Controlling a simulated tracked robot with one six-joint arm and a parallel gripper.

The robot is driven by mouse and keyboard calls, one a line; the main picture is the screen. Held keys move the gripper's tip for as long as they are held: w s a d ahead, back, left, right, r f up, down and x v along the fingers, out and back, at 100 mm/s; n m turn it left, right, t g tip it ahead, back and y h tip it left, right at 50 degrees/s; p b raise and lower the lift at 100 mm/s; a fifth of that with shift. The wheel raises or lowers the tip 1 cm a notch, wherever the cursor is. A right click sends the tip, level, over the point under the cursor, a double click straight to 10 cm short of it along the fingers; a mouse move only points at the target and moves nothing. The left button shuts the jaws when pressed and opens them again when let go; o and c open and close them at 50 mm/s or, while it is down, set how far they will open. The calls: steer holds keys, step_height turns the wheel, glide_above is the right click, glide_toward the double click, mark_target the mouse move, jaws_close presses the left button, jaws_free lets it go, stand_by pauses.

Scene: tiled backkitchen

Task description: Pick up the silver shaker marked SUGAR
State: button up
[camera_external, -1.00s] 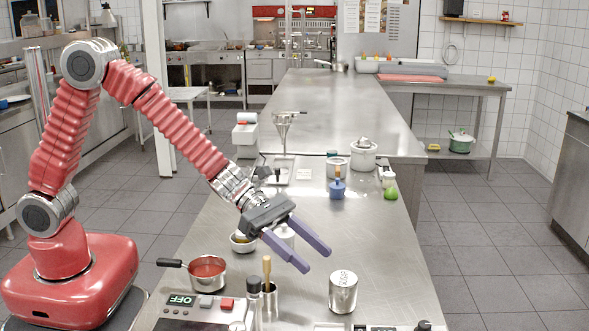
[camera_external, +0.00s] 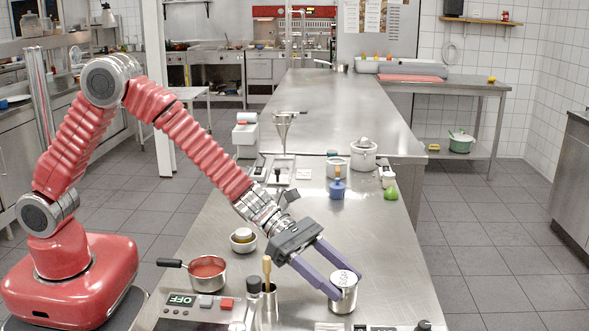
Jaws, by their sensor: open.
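The silver shaker marked SUGAR (camera_external: 344,297) stands upright on the steel counter (camera_external: 290,215) near its front right. Its pale lettered lid faces up. My gripper (camera_external: 346,284) has come down at the shaker, with its two purple fingers open. One finger lies in front of the shaker's left side and hides part of it. The other finger reaches toward the back right of its lid. I cannot tell whether either finger touches it.
A pot of red sauce (camera_external: 208,272), a holder with a wooden-handled tool (camera_external: 268,296) and a scale reading OFF (camera_external: 181,300) stand to the left. A white bowl (camera_external: 243,240) sits behind them. The counter right of the shaker is mostly clear.

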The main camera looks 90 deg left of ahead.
mark_target(355, 293)
steer(key=shift+w+d+f, duration=0.1)
steer(key=shift+w, duration=0.05)
steer(key=shift+x, duration=2.6)
steer(key=shift+c, duration=0.5)
steer(key=c, duration=0.7)
steer(key=shift+r, duration=0.2)
step_height(355, 293, up, 10)
steer(key=shift+f, duration=0.1)
